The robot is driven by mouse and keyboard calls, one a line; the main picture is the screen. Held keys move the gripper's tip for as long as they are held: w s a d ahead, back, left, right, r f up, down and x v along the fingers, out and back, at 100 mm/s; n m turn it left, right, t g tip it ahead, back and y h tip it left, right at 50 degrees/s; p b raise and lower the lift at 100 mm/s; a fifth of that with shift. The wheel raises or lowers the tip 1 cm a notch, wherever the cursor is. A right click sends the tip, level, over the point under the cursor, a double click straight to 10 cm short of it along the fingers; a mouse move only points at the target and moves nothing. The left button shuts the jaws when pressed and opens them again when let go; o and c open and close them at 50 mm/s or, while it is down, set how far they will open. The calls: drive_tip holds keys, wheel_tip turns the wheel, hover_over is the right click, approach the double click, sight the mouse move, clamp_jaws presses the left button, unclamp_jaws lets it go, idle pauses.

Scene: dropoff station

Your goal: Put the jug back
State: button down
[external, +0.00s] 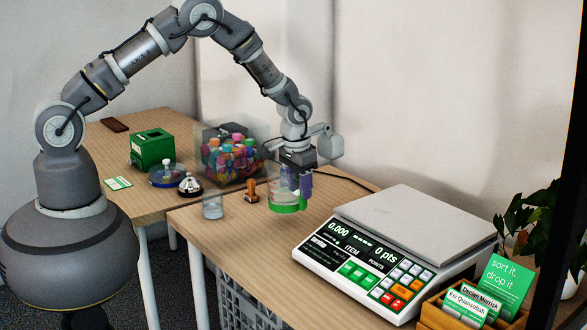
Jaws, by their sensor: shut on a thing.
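A clear jug (281,186) with a green band at its bottom is at the far left part of the front table. My gripper (298,183), with purple fingers, points down at the jug's right side and is shut on it. The fingers hide part of the jug's wall. I cannot tell whether the jug's base touches the table or hangs just above it.
A small clear cup (213,207) and a wooden stamp (250,191) stand left of the jug. A clear box of colourful caps (229,158) is behind. A scale (372,258) reading 0.000 fills the right. A bell (190,185) and green box (152,149) stand on the back table.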

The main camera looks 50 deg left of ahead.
drive_tip(key=shift+w+d+f+b, duration=0.1)
drive_tip(key=shift+w+f+b, duration=0.5)
drive_tip(key=shift+f, duration=0.35)
drive_tip(key=shift+w+d+f+b, duration=0.1)
drive_tip(key=shift+w+f+b, duration=0.25)
drive_tip(key=shift+w+f, duration=0.45)
drive_tip(key=shift+s+f, duration=0.15)
drive_tip(key=shift+f, duration=0.05)
drive_tip(key=c, duration=0.5)
unclamp_jaws()
drive_tip(key=shift+c, duration=0.2)
drive_tip(key=r+p, duration=0.1)
drive_tip(key=r, duration=0.3)
drive_tip(key=s+r+p, duration=0.1)
drive_tip(key=r, duration=0.3)
drive_tip(key=r+p, duration=0.1)
drive_tip(key=r, duration=0.3)
drive_tip(key=shift+s+d+r, duration=0.1)
drive_tip(key=shift+s+d, duration=0.15)
